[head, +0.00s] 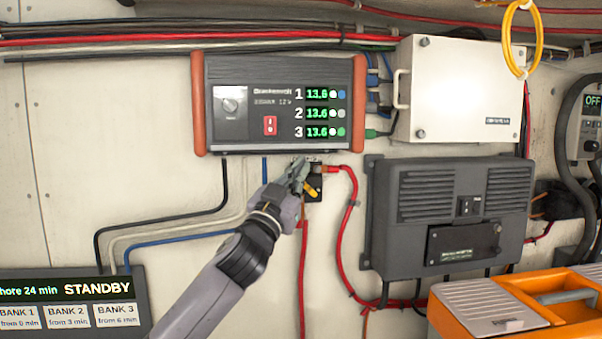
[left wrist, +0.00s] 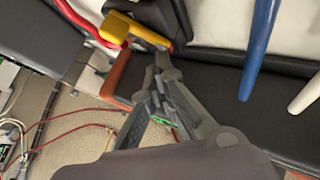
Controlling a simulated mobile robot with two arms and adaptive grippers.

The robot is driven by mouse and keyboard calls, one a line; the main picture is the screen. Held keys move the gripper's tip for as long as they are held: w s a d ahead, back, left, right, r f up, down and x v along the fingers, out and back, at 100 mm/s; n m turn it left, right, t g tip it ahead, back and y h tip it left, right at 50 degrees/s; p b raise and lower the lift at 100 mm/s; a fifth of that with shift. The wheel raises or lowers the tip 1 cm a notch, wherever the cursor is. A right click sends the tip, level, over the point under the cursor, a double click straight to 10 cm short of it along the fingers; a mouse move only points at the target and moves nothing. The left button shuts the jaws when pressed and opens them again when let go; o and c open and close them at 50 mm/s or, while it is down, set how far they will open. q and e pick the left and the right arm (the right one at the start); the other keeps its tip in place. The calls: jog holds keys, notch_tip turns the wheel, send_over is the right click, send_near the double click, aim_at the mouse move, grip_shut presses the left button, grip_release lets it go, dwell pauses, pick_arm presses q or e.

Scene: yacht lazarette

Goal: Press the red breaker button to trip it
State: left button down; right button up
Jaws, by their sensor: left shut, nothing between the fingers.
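A small black breaker (head: 315,184) is on the wall just below the charger, with a yellow lever (head: 311,189) and a red cable at its right. I cannot make out a red button on it; my gripper covers part of it. My left gripper (head: 299,170) is shut and empty, its fingertips at the breaker's left side in the head view. In the left wrist view the closed fingertips (left wrist: 162,58) are close to the yellow lever (left wrist: 125,28); I cannot tell whether they touch. My right gripper is not in view.
The charger (head: 240,80), with a red rocker switch (head: 270,125), hangs directly above my gripper. A grey box (head: 400,225) is to the right, and an orange case (head: 455,320) at the lower right. Red cables (head: 345,240) run beside the breaker.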

pick_arm(q)
jog(key=shift+s+d, duration=0.1)
jog(key=shift+s, duration=0.65)
jog(key=s, duration=0.2)
jog(key=s+d, duration=0.1)
jog(key=s, duration=0.1)
jog(key=shift+s, duration=0.4)
dwell(0.4)
